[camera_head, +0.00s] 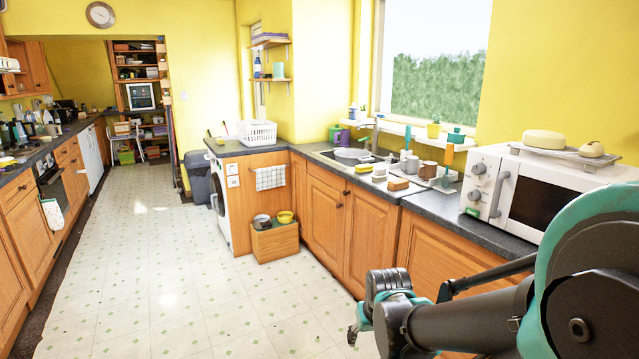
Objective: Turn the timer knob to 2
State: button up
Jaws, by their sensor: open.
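The white microwave (508,190) stands on the right counter. Its front has an upper knob (479,168) and a lower knob (475,195) left of the grey door handle (497,190). Their markings are too small to read, so I cannot tell which is the timer knob or where it points. My gripper (356,330) is at the bottom centre, in front of the cabinet doors, lower than the knobs and to their left, well apart from them. It is open, and I see nothing held. My arm covers part of the microwave's lower right.
On the microwave a rack (570,156) holds a cheese-like block and a small round thing. Left of it on the counter are a dish tray (436,182) with cups and a sink (335,157). A wooden box (275,242) stands on the floor. The floor at left is clear.

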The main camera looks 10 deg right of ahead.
aim_at(481, 169)
jog(key=z, duration=1.15)
